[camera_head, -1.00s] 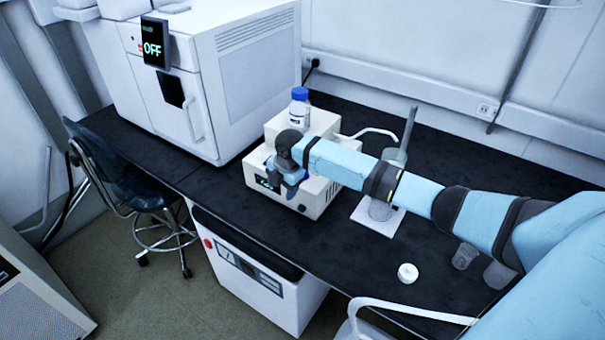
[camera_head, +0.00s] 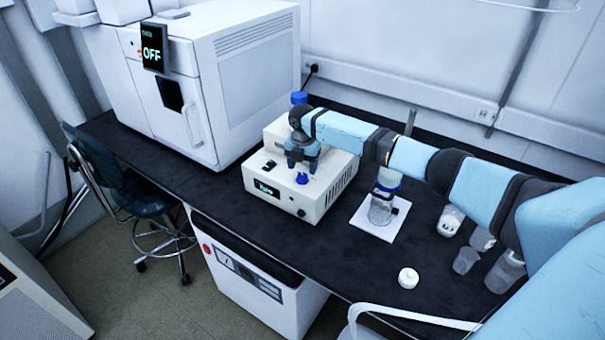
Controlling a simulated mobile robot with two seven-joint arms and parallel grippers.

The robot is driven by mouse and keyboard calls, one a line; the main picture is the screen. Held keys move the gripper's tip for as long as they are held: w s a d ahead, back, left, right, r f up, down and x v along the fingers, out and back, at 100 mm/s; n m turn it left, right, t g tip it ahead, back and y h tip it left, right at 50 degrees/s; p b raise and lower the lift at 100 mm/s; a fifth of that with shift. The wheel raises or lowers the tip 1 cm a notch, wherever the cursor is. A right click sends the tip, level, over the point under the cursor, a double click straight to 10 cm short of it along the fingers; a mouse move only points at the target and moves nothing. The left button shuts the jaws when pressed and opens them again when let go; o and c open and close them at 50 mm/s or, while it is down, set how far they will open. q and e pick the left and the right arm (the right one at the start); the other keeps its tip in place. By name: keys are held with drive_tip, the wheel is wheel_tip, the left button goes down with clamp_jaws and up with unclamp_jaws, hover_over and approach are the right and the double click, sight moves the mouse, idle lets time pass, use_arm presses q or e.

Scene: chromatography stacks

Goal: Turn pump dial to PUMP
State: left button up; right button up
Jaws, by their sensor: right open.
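The pump is a white box (camera_head: 322,200) on the black bench. Its sloped front has a small lit green display (camera_head: 267,189), whose text is too small to read surely. A blue dial (camera_head: 302,178) sits to the right of the display. My right gripper (camera_head: 302,165) is open and points down just above and behind the dial; I cannot tell whether it touches it. The dial looks free between no fingers. My left gripper is not in view.
A large white instrument (camera_head: 250,95) reading OFF stands at the left.

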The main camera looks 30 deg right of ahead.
sight(303, 176)
drive_tip(key=shift+f, duration=2)
drive_tip(key=c, duration=0.9)
